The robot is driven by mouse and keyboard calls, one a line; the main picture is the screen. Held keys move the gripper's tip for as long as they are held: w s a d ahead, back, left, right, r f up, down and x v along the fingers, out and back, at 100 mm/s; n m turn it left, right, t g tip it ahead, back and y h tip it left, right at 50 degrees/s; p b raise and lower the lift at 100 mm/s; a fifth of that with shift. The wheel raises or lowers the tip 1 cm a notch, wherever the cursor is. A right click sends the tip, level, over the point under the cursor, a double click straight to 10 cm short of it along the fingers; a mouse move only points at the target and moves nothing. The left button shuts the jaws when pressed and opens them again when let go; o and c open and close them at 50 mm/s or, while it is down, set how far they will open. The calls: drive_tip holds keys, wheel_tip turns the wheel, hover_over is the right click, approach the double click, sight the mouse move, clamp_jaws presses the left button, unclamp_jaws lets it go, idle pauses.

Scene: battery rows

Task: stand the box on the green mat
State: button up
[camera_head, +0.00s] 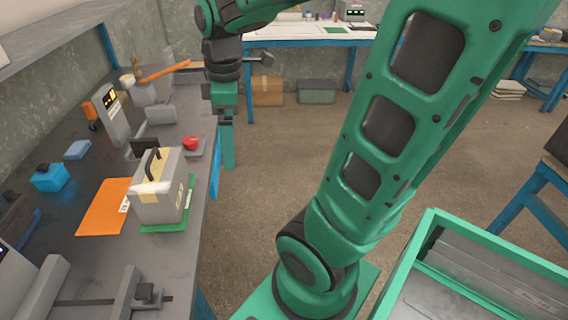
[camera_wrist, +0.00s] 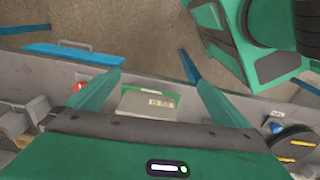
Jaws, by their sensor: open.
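The box (camera_head: 160,200), grey with a black handle and a yellow band, stands upright on the left bench. It rests on the green mat (camera_head: 166,227), whose edges show at its front and right; the rest of the mat is hidden under it. In the wrist view the box (camera_wrist: 148,106) shows between the fingers, with a strip of the green mat (camera_wrist: 165,91) beyond it. My gripper (camera_head: 228,150) hangs right of the box, apart from it, by the bench's edge. Its fingers are wide apart and empty in the wrist view (camera_wrist: 158,78).
An orange mat (camera_head: 104,208) lies left of the box. A red round object (camera_head: 190,143) sits behind the box, near the bench's edge. A blue box (camera_head: 50,178) and grey devices crowd the bench's left side. A green-rimmed tray (camera_head: 420,235) is at the lower right.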

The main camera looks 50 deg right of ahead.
drive_tip(key=s+d+f+m, duration=0.2)
drive_tip(key=s+m, duration=0.5)
drive_tip(key=m, duration=0.1)
drive_tip(key=s+d+f+m, duration=0.2)
drive_tip(key=s+m, duration=0.4)
drive_tip(key=m, duration=0.2)
drive_tip(key=shift+s+d+g, duration=0.25)
drive_tip(key=shift+s+g, duration=0.15)
